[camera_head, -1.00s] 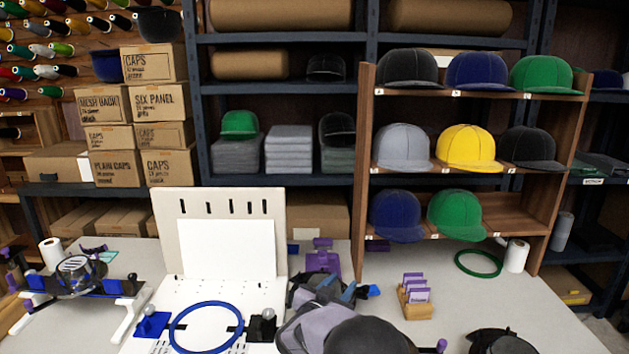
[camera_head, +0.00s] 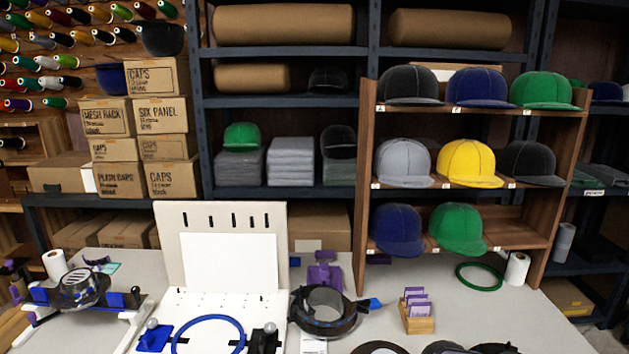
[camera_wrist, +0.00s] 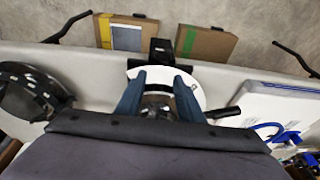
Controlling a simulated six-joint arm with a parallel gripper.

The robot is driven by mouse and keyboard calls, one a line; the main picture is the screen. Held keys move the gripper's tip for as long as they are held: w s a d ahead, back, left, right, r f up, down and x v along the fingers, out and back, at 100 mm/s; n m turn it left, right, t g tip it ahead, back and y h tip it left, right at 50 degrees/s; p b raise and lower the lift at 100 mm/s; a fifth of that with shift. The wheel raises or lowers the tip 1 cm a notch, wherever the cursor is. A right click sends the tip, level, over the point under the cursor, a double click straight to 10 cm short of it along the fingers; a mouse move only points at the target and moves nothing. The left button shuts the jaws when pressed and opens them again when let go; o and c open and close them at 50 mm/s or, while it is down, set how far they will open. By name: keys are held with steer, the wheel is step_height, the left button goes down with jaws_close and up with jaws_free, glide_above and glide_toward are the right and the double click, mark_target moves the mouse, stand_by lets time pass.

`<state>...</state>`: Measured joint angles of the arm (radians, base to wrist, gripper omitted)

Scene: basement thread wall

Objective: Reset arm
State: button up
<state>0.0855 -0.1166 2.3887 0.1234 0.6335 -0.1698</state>
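In the wrist view, my gripper (camera_wrist: 160,76) shows two blue-grey fingers spread apart, with no held object that I can make out between them. A white curved part (camera_wrist: 196,88) and dark hardware at the table edge lie behind the fingers. My gripper is not visible in the head view. A black ring-shaped cap frame (camera_head: 325,311) stands on the table right of the white hooping board (camera_head: 228,262). A blue hoop (camera_head: 208,320) lies on the board's base.
A wooden rack (camera_head: 364,190) of caps stands at the back right. A card holder (camera_head: 418,317) and green hoop (camera_head: 480,276) are on the table. Another hoop fixture (camera_head: 82,290) stands at left. Dark round objects (camera_head: 440,347) are cut off at the bottom edge.

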steer(key=s+f+g+b, duration=0.3)
steer(key=s+f, duration=0.5)
steer(key=s, duration=0.1)
step_height(320, 180, up, 21)
steer(key=p, duration=2.1)
step_height(320, 180, down, 24)
steer(key=b, duration=2.3)
steer(key=shift+s+a+h+b, duration=0.2)
steer(key=shift+a+h+b, duration=0.1)
steer(key=shift+a+b, duration=0.1)
